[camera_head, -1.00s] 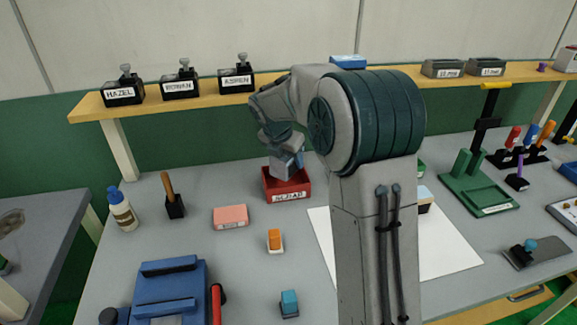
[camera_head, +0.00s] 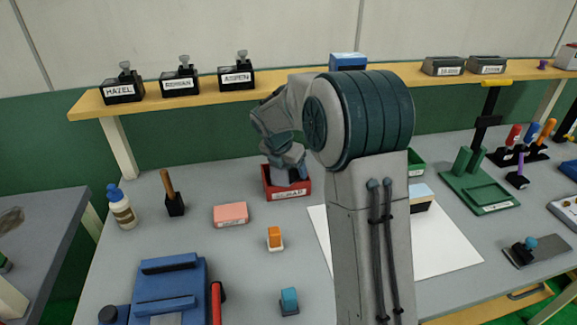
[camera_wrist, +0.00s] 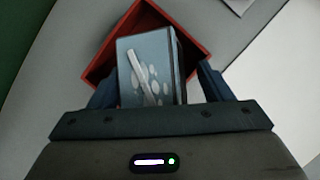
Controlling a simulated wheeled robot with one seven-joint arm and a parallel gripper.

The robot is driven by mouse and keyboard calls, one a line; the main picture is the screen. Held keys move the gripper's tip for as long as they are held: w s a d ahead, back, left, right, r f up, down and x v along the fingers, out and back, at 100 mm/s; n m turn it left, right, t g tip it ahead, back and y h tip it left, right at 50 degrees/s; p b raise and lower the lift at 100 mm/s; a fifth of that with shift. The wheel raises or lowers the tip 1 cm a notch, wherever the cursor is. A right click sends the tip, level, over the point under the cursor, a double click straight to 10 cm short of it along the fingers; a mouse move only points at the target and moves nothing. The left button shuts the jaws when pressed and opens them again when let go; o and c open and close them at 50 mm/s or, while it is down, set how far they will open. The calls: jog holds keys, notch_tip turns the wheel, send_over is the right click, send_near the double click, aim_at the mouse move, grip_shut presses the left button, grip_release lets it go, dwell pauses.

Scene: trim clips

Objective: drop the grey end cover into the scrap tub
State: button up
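The grey end cover appears in the wrist view (camera_wrist: 148,72) as a blue-grey block with pale spots and a light bar on its face. It is inside or over the red scrap tub (camera_wrist: 98,72), between my fingers. My gripper (camera_wrist: 160,68) is open: red tub wall shows between the cover and the right finger, while the left finger appears close to the cover's edge. In the head view my gripper (camera_head: 287,163) points down into the labelled scrap tub (camera_head: 290,193). The cover's lower part is hidden by my gripper in the wrist view.
A pink block (camera_head: 230,215), an orange-topped piece (camera_head: 275,238) and a blue-topped piece (camera_head: 289,302) lie in front of the tub. A white sheet (camera_head: 445,250) is to the right. A shelf (camera_head: 210,100) with named holders runs behind. My arm hides part of the table.

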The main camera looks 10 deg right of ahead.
jog(key=shift+r, duration=0.4)
jog(key=v, duration=1.2)
jog(key=s+d+f+m+y, duration=0.1)
jog(key=s+f+m, duration=0.1)
jog(key=s+m, duration=1.1)
jog(key=s+d+f+m+y, duration=0.2)
jog(key=s+f+m, duration=0.1)
jog(key=s+m, duration=1.1)
jog(key=shift+s+f, duration=0.35)
jog(key=shift+s, duration=0.85)
